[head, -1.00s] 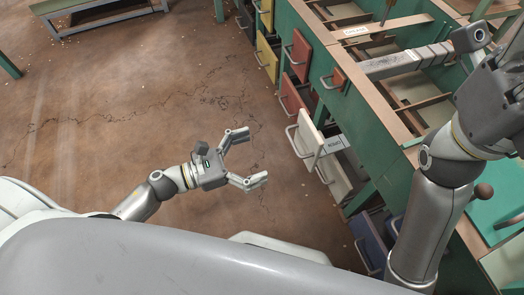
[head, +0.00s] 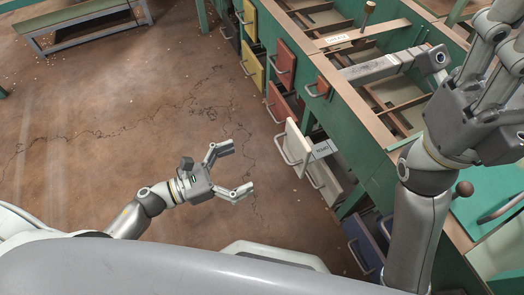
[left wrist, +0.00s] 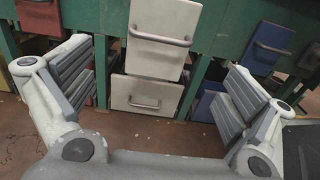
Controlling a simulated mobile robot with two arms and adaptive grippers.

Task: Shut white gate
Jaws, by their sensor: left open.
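The white gate (head: 293,145) is a pale panel with a metal bar handle, standing out from the green bench side. A flat arm marked OPEN (head: 322,149) shows behind it. In the left wrist view the upper white panel (left wrist: 164,30) faces the camera between the fingers. A lower white panel with a handle (left wrist: 147,94) shows under it. My left gripper (head: 238,168) is open and empty, left of the white gate and apart from it, fingers pointing toward the bench. My right gripper (head: 492,65) is above the bench at upper right; its jaw state is unclear.
Red (head: 281,64), yellow (head: 253,62) and blue (head: 361,245) fronts with handles line the same bench side. The bench top has open wooden compartments and a grey bar (head: 385,66). The brown floor left of the bench is clear. A low table (head: 85,20) stands far left.

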